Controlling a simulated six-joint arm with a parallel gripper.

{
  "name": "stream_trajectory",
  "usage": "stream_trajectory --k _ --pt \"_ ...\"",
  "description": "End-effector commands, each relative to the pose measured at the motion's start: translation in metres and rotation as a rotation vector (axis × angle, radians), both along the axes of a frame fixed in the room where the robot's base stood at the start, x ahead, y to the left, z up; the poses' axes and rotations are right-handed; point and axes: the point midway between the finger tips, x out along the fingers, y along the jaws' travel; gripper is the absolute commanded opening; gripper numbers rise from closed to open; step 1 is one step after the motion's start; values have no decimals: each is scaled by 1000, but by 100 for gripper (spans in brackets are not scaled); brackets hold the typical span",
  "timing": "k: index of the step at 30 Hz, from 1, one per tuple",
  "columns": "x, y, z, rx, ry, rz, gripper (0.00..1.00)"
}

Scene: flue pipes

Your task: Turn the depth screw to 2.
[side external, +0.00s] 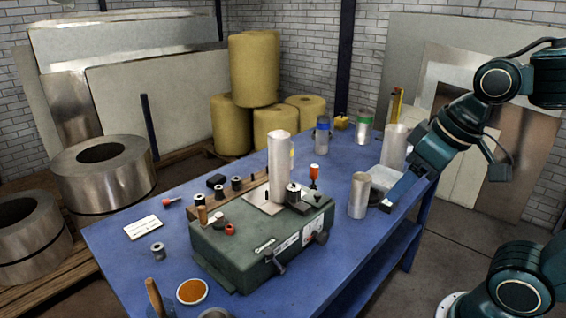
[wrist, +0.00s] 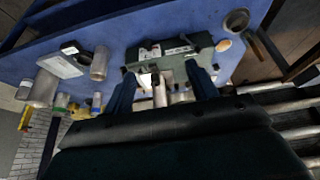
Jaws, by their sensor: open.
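A green bench machine (side external: 262,240) stands on the blue table, with a tall bright pipe upright on its top. A dark knob (side external: 321,237) sits on its front right face beside a white label plate with red. A dark crank handle (side external: 276,263) sticks out further left. I cannot tell for sure which is the depth screw, and no number is readable. My gripper (side external: 393,196) is right of the machine, apart from it, near the table's right edge. In the wrist view my gripper (wrist: 162,84) is open and empty, with the machine (wrist: 168,52) beyond the fingers.
A short metal pipe (side external: 358,195) stands between my gripper and the machine. A wider pipe (side external: 394,147) stands behind my gripper. Cans stand at the back of the table.

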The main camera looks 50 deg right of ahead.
Motion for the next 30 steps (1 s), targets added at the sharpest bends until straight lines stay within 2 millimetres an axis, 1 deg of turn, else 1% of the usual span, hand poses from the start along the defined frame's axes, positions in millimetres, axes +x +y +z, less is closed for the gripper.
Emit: stream_trajectory --k 1,7,14,23,30 --pt "8 -1 -1 -1 18 -2 58" --pt "40 -8 -5 -8 83 -3 58" --pt "79 -17 -18 -11 158 -5 58" --pt "127 -32 -49 -10 257 -5 58" --pt "163 -46 -84 -5 334 -4 58"
